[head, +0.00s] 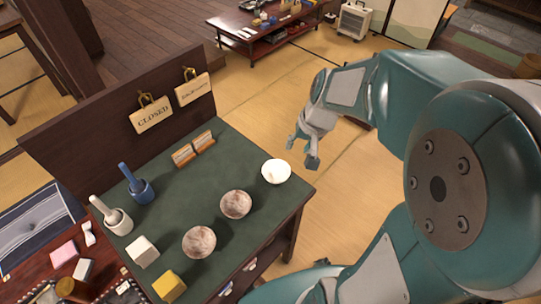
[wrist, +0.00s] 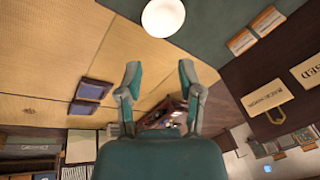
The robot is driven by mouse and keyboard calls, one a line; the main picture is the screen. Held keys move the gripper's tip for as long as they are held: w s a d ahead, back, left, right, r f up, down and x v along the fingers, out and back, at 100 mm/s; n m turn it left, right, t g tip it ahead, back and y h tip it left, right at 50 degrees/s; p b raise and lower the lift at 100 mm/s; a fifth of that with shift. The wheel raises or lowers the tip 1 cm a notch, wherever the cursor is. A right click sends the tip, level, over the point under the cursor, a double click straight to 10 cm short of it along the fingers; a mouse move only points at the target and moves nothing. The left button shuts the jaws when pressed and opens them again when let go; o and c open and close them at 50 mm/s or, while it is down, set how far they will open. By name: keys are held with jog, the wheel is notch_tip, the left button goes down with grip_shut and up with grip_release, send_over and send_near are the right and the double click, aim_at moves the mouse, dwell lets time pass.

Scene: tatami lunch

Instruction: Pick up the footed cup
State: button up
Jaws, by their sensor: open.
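A white round cup (head: 276,171) stands at the right corner of the green-topped table (head: 180,165). It looks like the footed cup, but its foot is hidden from this angle. It also shows at the top edge of the wrist view (wrist: 163,17), beyond the fingertips. My gripper (head: 302,151) is open and empty, off the table's right edge, above and beside the white cup and apart from it. In the wrist view its two fingers (wrist: 160,72) stand spread with nothing between them.
Two marbled bowls (head: 236,204) (head: 199,242) stand near the cup.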

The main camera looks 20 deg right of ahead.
jog(key=m+g, duration=0.1)
jog(key=m, duration=0.1)
send_near(289, 171)
jog(key=shift+y, duration=0.4)
notch_tip(289, 171, down, 5)
jog(key=shift+s+r, duration=0.1)
jog(key=shift+r, duration=0.1)
jog(key=shift+a+x, duration=0.15)
jog(key=shift+x, duration=1.2)
jog(key=shift+a+x, duration=0.15)
jog(key=shift+x, duration=1.2)
jog(key=shift+r, duration=0.1)
grip_shut()
